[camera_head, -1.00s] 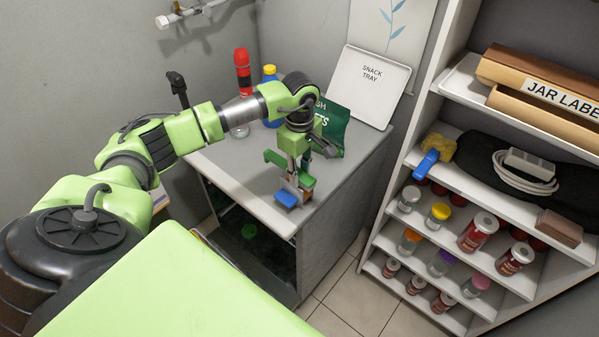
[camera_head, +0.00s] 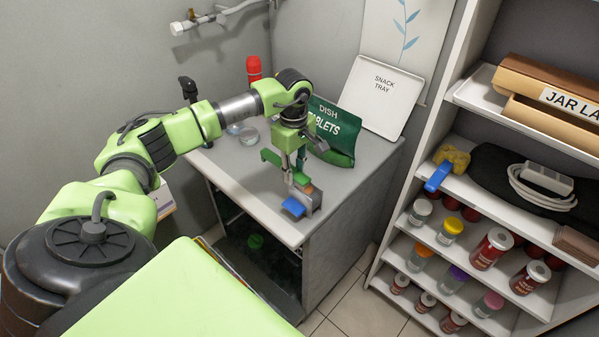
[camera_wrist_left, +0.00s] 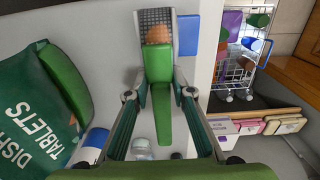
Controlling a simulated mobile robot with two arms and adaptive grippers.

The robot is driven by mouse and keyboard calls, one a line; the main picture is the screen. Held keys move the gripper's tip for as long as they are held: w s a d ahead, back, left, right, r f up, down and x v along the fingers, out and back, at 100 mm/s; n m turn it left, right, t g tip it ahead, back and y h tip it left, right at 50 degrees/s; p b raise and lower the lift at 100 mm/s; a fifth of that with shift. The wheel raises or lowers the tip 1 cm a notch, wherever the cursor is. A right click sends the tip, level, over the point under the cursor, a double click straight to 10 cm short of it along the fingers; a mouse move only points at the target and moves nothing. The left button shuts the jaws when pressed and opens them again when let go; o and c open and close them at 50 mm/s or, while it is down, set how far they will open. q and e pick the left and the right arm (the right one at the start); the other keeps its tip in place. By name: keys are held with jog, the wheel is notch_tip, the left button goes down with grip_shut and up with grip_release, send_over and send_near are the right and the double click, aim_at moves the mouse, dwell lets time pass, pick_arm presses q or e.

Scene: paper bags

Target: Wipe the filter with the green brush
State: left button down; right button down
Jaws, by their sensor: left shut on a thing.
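My left gripper (camera_head: 292,167) is shut on the green brush (camera_head: 270,157), low over the cabinet top. In the left wrist view the fingers (camera_wrist_left: 160,95) hold the sides of the brush (camera_wrist_left: 163,115), its handle pointing down the picture. An orange-brown part (camera_wrist_left: 159,34) shows at its far end. The filter, a grey mesh piece (camera_wrist_left: 143,17) with a blue part (camera_wrist_left: 187,36) beside it, is right at that end. In the head view the blue part (camera_head: 293,207) sits near the cabinet's front edge. Whether bristles touch the mesh is not clear. My right gripper is out of view.
A green tablets pouch (camera_head: 335,130) stands close behind the gripper, with the snack tray (camera_head: 383,92) leaning against the wall. A red-capped bottle (camera_head: 254,69) is partly behind my arm. A shelf of jars (camera_head: 490,249) stands at right. Floor lies between.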

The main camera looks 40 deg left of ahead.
aim_at(309, 190)
pick_arm(q)
jog(key=shift+a+f+b, duration=0.15)
jog(key=shift+a+b, duration=0.15)
jog(key=shift+a, duration=0.7)
jog(key=shift+s+d, duration=0.1)
jog(key=shift+d, duration=0.9)
jog(key=shift+s+d+p, duration=0.15)
jog(key=shift+d+p, duration=0.15)
jog(key=shift+d, duration=2.35)
jog(key=shift+a+r+p, duration=0.1)
jog(key=shift+r+p, duration=0.25)
jog(key=shift+r, duration=0.25)
jog(key=shift+r+p, duration=1.2)
jog(key=shift+r, duration=1.3)
jog(key=shift+r+p, duration=0.85)
jog(key=shift+r, duration=0.65)
